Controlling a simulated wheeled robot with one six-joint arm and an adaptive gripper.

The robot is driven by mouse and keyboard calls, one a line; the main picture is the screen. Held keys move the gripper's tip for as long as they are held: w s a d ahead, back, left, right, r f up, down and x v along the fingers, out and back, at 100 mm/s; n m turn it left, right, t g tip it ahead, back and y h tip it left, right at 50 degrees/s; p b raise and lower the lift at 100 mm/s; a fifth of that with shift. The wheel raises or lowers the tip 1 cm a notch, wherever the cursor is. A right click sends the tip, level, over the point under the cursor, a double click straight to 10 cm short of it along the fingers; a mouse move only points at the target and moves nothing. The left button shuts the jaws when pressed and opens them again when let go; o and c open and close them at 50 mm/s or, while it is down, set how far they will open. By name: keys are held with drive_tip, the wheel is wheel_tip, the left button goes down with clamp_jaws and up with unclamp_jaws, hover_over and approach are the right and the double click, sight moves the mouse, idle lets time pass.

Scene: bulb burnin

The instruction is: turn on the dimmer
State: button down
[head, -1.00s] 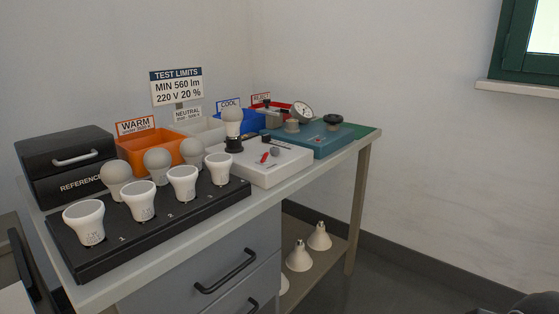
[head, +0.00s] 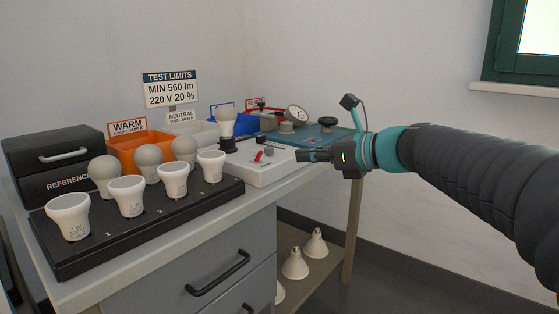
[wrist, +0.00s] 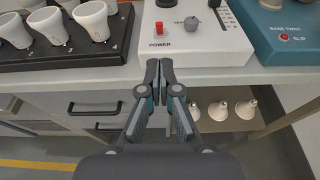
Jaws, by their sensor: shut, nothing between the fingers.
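A bulb (head: 227,121) stands upright in the box's black socket. My gripper (head: 303,156) is shut and empty, at the right front side of the box in the head view. In the wrist view its fingertips (wrist: 159,62) are together, below the switch and knob in the picture.
A black rack (head: 150,222) with several bulbs stands to the left. Orange (head: 136,143), white and blue bins line the back. Cone-shaped bulbs (head: 295,264) stand on the lower shelf.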

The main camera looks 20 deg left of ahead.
sight(259, 157)
drive_tip(key=shift+a, duration=0.1)
drive_tip(key=x, duration=0.9)
drive_tip(key=shift+w+a+f, duration=0.1)
drive_tip(key=shift+w+a, duration=0.1)
drive_tip(key=shift+a, duration=0.1)
